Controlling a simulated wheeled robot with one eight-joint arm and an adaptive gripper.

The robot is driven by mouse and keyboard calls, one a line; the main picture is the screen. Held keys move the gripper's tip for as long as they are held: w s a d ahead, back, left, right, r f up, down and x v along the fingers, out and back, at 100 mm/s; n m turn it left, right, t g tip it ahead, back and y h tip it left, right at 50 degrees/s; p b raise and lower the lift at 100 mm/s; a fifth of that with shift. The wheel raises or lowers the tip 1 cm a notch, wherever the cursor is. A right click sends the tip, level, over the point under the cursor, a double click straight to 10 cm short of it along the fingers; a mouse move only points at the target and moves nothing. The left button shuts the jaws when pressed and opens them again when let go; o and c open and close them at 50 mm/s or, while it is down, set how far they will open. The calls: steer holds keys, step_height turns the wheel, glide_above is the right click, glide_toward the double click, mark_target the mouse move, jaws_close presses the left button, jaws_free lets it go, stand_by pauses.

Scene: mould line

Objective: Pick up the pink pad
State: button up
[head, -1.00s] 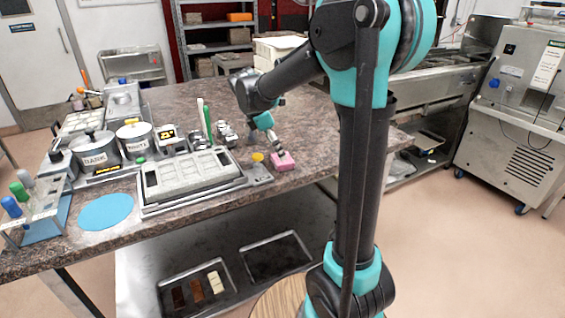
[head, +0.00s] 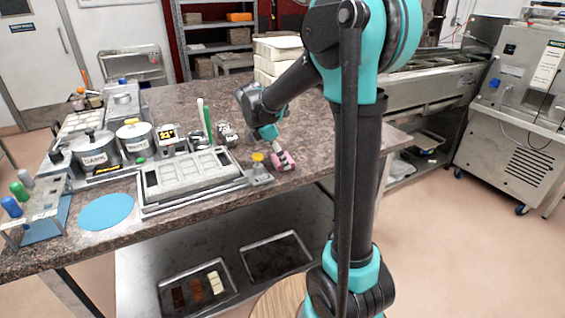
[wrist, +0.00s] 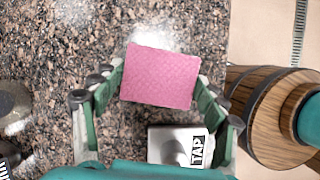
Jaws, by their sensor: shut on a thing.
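The pink pad (wrist: 160,76) is a flat, textured rectangle between my gripper's fingers in the wrist view. My gripper (wrist: 160,85) is shut on it, with a green-lined finger at its left and right sides. In the head view the pink pad (head: 281,164) shows at the end of my gripper (head: 281,155), near the front edge of the stone counter (head: 230,185). Part of the pad is hidden by the fingers there. I cannot tell whether it touches the counter.
A yellow-topped piece (head: 257,160) and the grey mould tray (head: 193,176) stand to the left. The counter behind my gripper is mostly clear.

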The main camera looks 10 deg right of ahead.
steer(key=shift+r, duration=0.1)
step_height(320, 180, up, 20)
stand_by(0.6)
steer(key=o, duration=0.5)
steer(key=c, duration=0.5)
